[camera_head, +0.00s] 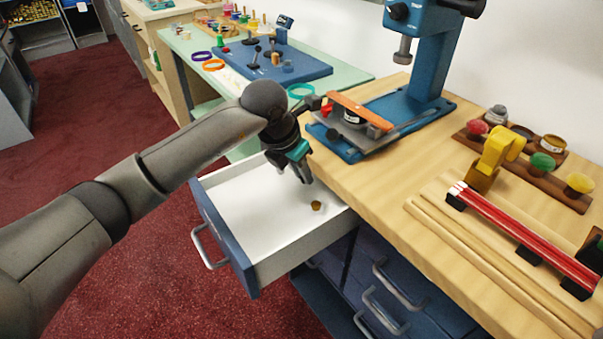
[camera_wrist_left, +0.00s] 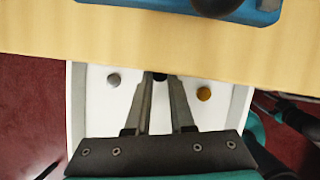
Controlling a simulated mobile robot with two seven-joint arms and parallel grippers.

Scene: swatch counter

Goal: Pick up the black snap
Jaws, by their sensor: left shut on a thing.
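My left gripper (camera_head: 305,181) reaches down into an open white drawer (camera_head: 232,192). Its fingers also show in the left wrist view (camera_wrist_left: 160,82), closed together on the black snap (camera_wrist_left: 160,77), a small dark piece at the fingertips. The snap is mostly hidden by the fingers, and I cannot make it out in the head view. Whether it is clear of the drawer floor I cannot tell. A brass-coloured snap (camera_wrist_left: 204,94) lies to the right of the fingers and a grey snap (camera_wrist_left: 114,80) to the left.
The wooden counter (camera_head: 400,180) overhangs beside the drawer. A blue press (camera_head: 424,50) stands on it, with an orange-handled tool (camera_head: 360,108) at its base. A yellow clamp (camera_head: 495,152) and red rail (camera_head: 525,235) lie right. Much of the drawer floor is bare.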

